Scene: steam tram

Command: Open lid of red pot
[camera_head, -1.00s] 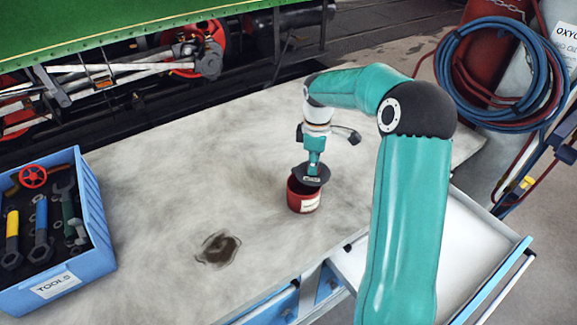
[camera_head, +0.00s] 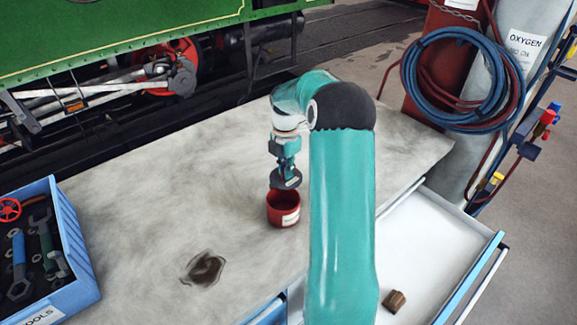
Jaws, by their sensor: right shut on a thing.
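The red pot (camera_head: 283,211) stands upright on the worktop, with a white label on its side. Its open top shows below the lid. The dark round lid (camera_head: 286,179) is tilted and held just above the pot, apart from most of the rim. My right gripper (camera_head: 286,170) points down over the pot and is shut on the lid. The grip on the lid is small and partly hidden in the picture. My left gripper is not in view.
A blue tool box (camera_head: 75,235) stands at the left of the worktop (camera_head: 150,200). An open drawer (camera_head: 430,235) with a small brown block (camera_head: 394,301) lies at the right. Gas cylinders with coiled hoses (camera_head: 455,85) stand behind it. The worktop's middle is clear apart from a dark stain.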

